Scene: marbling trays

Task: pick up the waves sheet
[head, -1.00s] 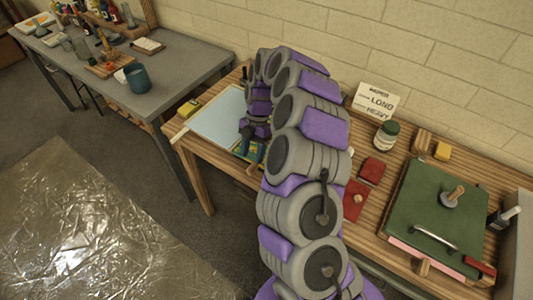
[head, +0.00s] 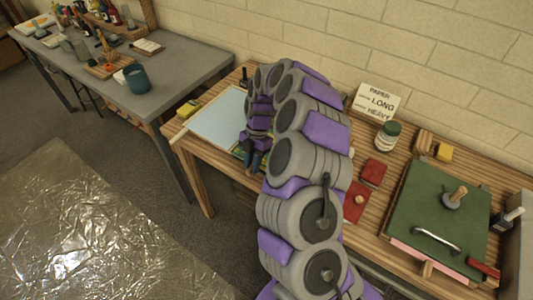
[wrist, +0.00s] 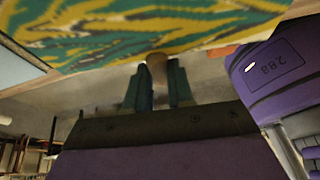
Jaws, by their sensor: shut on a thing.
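The waves sheet (wrist: 140,30) shows a yellow and teal wavy pattern across the top of the wrist view. In the head view only a small patterned patch of it (head: 238,152) shows beside my gripper, near the bench's front edge; my arm hides much of the rest. My gripper (wrist: 157,82) has two teal fingers closed on a round wooden piece at the sheet's near edge, which looks like part of the sheet. In the head view my gripper (head: 250,150) is partly hidden by my arm.
A pale blue tray (head: 215,120) lies on the wooden bench at the left, with a yellow block (head: 188,108) beside it. Red blocks (head: 372,172), a lidded jar (head: 386,135), a paper sign (head: 376,101) and a green press board (head: 435,215) stand to the right.

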